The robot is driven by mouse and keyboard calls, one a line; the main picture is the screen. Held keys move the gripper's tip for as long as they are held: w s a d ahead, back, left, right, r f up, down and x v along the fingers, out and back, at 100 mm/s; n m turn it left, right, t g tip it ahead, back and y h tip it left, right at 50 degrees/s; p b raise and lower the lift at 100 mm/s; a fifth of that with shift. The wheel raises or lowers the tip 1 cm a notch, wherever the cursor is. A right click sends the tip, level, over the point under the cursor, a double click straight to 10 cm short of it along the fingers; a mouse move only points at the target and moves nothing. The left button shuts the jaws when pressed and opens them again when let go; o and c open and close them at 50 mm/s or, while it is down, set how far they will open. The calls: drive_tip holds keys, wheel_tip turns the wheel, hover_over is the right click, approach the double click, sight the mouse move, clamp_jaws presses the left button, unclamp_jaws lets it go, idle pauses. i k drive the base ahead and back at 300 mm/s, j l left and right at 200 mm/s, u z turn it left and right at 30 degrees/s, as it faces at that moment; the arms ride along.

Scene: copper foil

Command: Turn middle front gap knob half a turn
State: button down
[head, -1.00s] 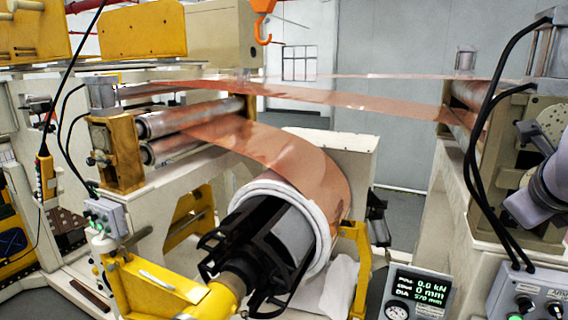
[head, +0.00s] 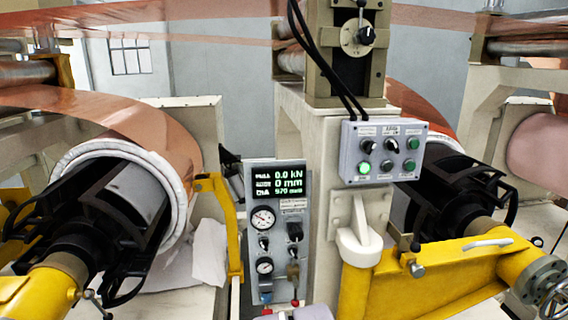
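A black knob (head: 366,35) sits on a round beige plate (head: 352,50) at the front of the middle roller stand (head: 316,62), high in the head view. A small lever with a ball end stands just above it. The knob's plate markings are too small to read. My gripper is not in view. A grey rounded piece at the bottom edge may be part of my arm.
Below the knob is a grey button box (head: 350,172) with black cables hanging in front of the stand. A gauge panel (head: 277,220) reads 0.0 kN and 0 mm. Copper rolls on black spindles (head: 115,215) flank it. A yellow arm (head: 440,280) crosses the lower right.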

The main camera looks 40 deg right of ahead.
sight(367, 36)
drive_tip(key=z, duration=1.55)
